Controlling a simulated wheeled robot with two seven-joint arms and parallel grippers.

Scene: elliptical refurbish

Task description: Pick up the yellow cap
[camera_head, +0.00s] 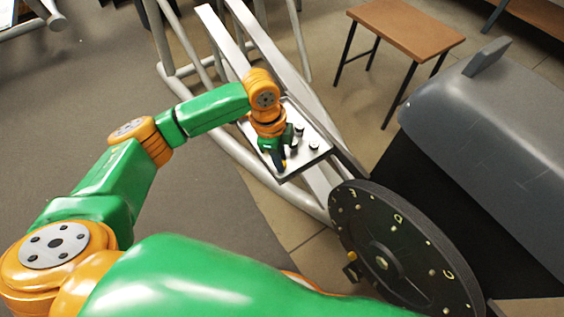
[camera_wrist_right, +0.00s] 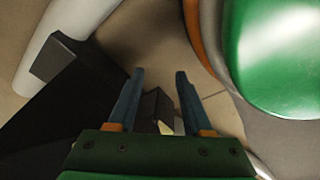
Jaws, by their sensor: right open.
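A small yellow spot (camera_head: 284,163), possibly the yellow cap, shows at the near edge of the metal tray (camera_head: 314,147) in the head view. My left gripper (camera_head: 280,162) points down over the tray right at this spot. Its fingers are small and dark, so I cannot tell whether they are apart or hold it. My right gripper (camera_wrist_right: 159,72) is open in the right wrist view. A pale yellow piece (camera_wrist_right: 166,128) shows low between its fingers, beside a dark block; I cannot tell what it is or whether it is touched.
Several small knobs stand on the tray by the left gripper. A dark round disc (camera_head: 390,250) with yellowish marks stands at the lower right, with a small yellow part (camera_head: 352,257) beside it.

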